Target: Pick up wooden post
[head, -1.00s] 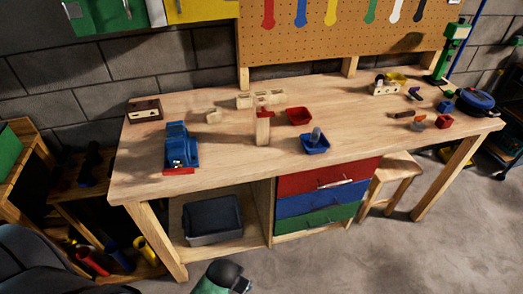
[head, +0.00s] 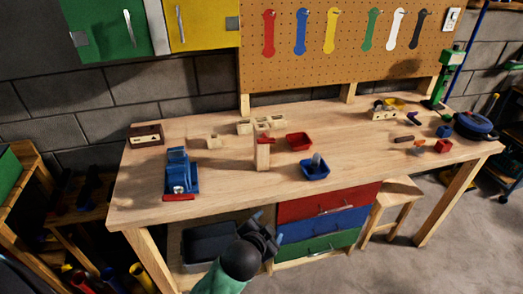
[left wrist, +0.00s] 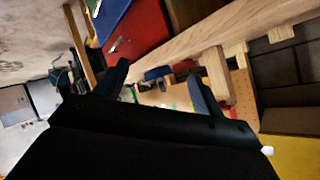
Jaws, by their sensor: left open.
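My right gripper is not in view.
On the workbench (head: 225,200), a blue vise (head: 178,172) stands left of the post. A red tray (head: 299,142) and a blue tray (head: 314,171) are to its right, pale wooden blocks (head: 260,124) behind. The bench's front edge and drawers (head: 328,205) are beside my left gripper.

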